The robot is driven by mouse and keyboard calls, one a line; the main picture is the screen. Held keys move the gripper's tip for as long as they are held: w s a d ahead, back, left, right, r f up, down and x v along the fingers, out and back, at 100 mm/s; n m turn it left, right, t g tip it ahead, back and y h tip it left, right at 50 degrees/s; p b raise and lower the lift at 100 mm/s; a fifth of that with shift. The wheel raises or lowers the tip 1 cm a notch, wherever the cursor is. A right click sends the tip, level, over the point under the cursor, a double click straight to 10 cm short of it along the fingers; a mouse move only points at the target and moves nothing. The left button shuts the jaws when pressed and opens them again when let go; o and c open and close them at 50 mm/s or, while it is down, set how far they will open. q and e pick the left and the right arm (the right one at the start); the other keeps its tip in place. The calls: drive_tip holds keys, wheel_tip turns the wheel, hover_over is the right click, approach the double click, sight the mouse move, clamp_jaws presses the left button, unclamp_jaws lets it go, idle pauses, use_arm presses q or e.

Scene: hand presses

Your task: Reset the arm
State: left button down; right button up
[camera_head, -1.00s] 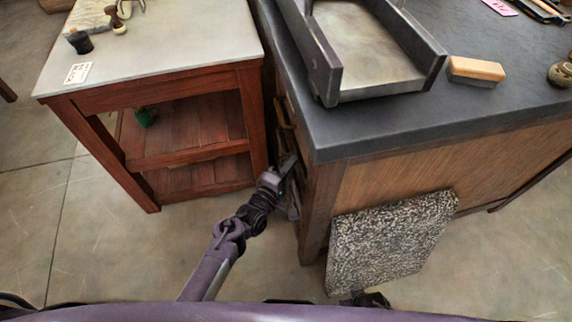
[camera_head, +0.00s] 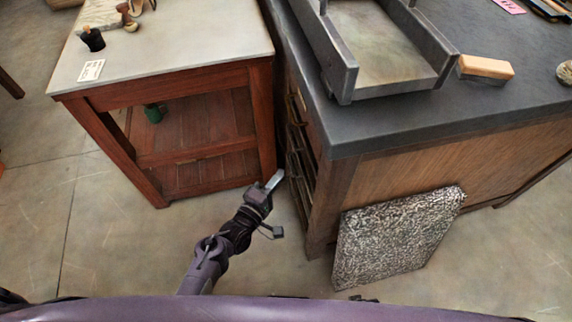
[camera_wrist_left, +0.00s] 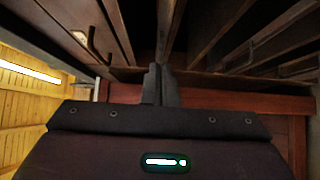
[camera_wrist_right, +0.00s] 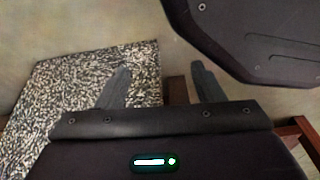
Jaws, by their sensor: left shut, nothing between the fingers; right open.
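My left gripper (camera_head: 274,180) is in the gap between the wooden side table and the dark-topped cabinet, at the height of the cabinet's slatted side. In the left wrist view its fingers (camera_wrist_left: 160,84) are together with nothing between them, below dark open slots and a drawer handle (camera_wrist_left: 91,44). My right gripper shows in the right wrist view, with its fingers (camera_wrist_right: 160,82) apart and empty in front of a speckled panel. In the head view the right gripper is hidden.
The side table (camera_head: 170,60) stands at left and the cabinet (camera_head: 420,112) at right, with a metal press tray (camera_head: 390,50) on it. The speckled panel (camera_head: 395,238) leans against the cabinet's front. Bare floor (camera_head: 110,240) lies to the left.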

use_arm(q)
drive_tip(key=s+a+f+m+g+y+p, duration=0.3)
drive_tip(key=s+a+f+m+g, duration=0.1)
drive_tip(key=s+f, duration=0.6)
drive_tip(key=s+a+f+m+g+y+p, duration=0.25)
drive_tip(key=s+a+f+m+g, duration=0.2)
drive_tip(key=s+f, duration=0.5)
drive_tip(key=s+a+f+m+g+y+p, duration=0.1)
drive_tip(key=s+a+f+m+g, duration=0.1)
drive_tip(key=s, duration=0.4)
drive_tip(key=s+a+f+m+g+y+p, duration=0.1)
drive_tip(key=s+a+f+m+g+p, duration=0.1)
drive_tip(key=s+a, duration=0.2)
drive_tip(key=s+a+f+m+g+y+p, duration=0.1)
drive_tip(key=s+a+f+m+g, duration=0.1)
drive_tip(key=s, duration=0.7)
drive_tip(key=shift+s+a+f, duration=0.4)
drive_tip(key=shift+a+f, duration=0.15)
drive_tip(key=shift+a, duration=0.5)
use_arm(e)
drive_tip(key=s+d+r, duration=0.3)
drive_tip(key=s+r, duration=0.1)
drive_tip(key=s, duration=0.6)
drive_tip(key=shift+s+g, duration=0.25)
drive_tip(key=shift+g, duration=0.05)
